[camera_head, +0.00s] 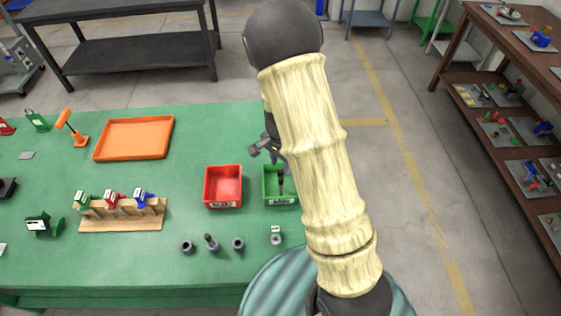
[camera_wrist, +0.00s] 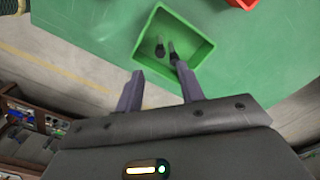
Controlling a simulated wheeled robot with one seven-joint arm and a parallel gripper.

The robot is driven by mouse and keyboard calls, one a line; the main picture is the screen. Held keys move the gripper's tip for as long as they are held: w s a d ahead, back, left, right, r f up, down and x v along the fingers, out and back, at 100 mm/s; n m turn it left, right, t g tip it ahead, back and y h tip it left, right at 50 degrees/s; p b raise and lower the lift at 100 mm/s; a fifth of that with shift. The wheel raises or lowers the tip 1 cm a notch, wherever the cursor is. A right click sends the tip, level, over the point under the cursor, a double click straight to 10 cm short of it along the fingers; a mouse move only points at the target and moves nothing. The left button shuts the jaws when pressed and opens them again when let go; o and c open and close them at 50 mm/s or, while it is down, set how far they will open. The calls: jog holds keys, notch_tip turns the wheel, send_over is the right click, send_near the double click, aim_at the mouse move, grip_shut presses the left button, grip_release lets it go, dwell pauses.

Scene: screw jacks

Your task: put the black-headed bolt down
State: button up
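A dark bolt (camera_head: 281,183) shows in the green bin (camera_head: 281,201), partly hidden by my arm in the head view. In the wrist view, two small dark shapes (camera_wrist: 160,48) lie inside the green bin (camera_wrist: 200,38); I cannot tell whether both are bolts or which has the black head. My gripper (camera_wrist: 160,69) has its two fingers spread apart over the bin's near edge, with nothing held between them. The right fingertip appears close to one dark shape; contact is unclear. In the head view my gripper (camera_head: 267,150) is mostly hidden by my arm.
A red bin (camera_head: 223,203) stands left of the green one. Several grey parts (camera_head: 211,243) stand along the near edge of the green table (camera_head: 60,180). A wooden rack (camera_head: 122,216) and an orange tray (camera_head: 133,138) stand farther left. Brown shelves (camera_head: 480,120) stand right.

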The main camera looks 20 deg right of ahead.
jog(key=s+r+n+t, duration=0.2)
jog(key=s+r+n, duration=0.9)
jog(key=s+r, duration=0.2)
jog(key=shift+s+d+r+t, duration=0.25)
jog(key=shift+d+r+t, duration=0.1)
jog(key=shift+r, duration=0.4)
